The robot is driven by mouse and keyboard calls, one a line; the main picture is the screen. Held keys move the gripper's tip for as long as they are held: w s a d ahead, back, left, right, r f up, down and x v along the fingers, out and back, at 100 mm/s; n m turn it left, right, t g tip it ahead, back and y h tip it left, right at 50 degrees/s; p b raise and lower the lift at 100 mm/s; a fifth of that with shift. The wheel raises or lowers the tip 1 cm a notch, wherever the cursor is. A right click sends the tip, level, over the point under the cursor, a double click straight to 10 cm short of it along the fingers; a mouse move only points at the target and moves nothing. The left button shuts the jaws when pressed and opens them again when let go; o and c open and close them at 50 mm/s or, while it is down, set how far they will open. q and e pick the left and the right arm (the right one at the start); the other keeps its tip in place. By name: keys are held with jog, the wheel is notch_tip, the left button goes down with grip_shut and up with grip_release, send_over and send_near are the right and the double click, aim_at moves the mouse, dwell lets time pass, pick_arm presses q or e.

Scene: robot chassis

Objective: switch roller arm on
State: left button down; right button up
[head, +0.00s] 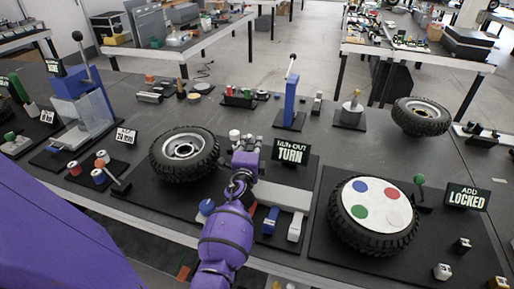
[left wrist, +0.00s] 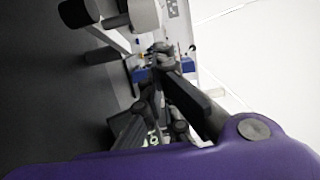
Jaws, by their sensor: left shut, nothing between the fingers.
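My left gripper (head: 244,146) is shut and empty, over the middle board, between the left tire and the TURN sign. It is left of and nearer than the blue post, apart from it. In the left wrist view its dark fingers (left wrist: 160,75) are close together, with blue and white parts beyond. My right gripper is in neither view.
A tire (head: 165,167) lies left of my gripper; another with a coloured disc (head: 343,222) lies right. A blue stand (head: 74,92) with a black-knobbed lever stands at far left. A green-knobbed lever (head: 419,181) is beside the LOCKED sign (head: 467,197). Small blocks crowd the front.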

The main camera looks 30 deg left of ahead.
aim_at(238, 141)
pick_arm(q)
jog(key=shift+s+a+f, duration=0.1)
jog(key=shift+s+a, duration=0.15)
jog(key=shift+a, duration=0.5)
jog(key=shift+s+a, duration=0.3)
jog(key=shift+a, duration=0.5)
jog(key=shift+s+a+f, duration=0.1)
jog(key=shift+s+a, duration=0.15)
jog(key=shift+a, duration=0.5)
jog(key=shift+r, duration=0.1)
jog(key=shift+d, duration=0.1)
jog(key=shift+d, duration=0.1)
